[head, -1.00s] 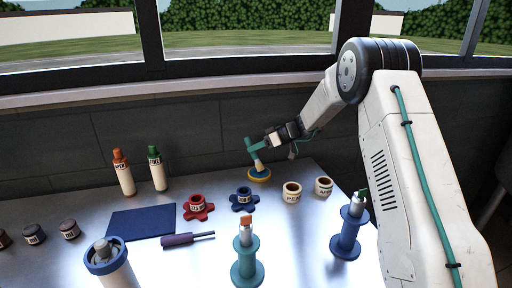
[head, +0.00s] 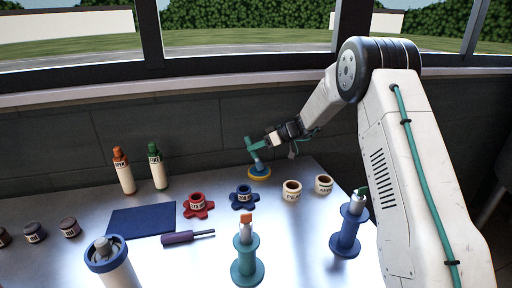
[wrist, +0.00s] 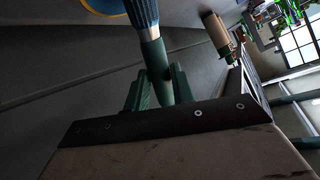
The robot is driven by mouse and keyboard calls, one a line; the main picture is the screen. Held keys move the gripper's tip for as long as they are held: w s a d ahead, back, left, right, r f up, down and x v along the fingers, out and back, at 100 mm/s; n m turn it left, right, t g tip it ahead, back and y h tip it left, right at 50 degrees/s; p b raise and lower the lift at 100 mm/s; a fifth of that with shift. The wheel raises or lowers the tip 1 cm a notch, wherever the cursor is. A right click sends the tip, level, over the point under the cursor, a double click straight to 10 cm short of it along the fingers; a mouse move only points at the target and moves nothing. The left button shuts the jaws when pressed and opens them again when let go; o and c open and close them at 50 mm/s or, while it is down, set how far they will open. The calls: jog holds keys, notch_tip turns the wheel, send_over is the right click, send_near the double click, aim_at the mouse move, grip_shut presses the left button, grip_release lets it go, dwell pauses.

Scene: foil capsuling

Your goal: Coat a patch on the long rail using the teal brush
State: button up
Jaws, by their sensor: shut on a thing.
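My gripper (head: 265,142) is at the back of the table, shut on the teal brush (head: 253,152). The brush points down, its lower end at a round yellow dish (head: 259,174); whether it touches is unclear. In the wrist view, the green fingertips (wrist: 160,90) close around the brush's teal shaft (wrist: 154,55). A blue ribbed end (wrist: 140,14) shows above, next to a yellow edge (wrist: 119,13) cut off by the frame. I cannot make out a long rail in either view.
Two cream cups (head: 292,191) stand right of the dish. Blue (head: 243,204) and red (head: 197,212) lobed holders are in front. Teal (head: 247,262) and blue (head: 346,238) spool stands hold upright pieces. A blue mat (head: 141,221), purple-handled tool (head: 178,238) and bottles (head: 125,178) are left.

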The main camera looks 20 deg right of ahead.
jog(key=shift+f, duration=0.1)
jog(key=shift+r, duration=3.55)
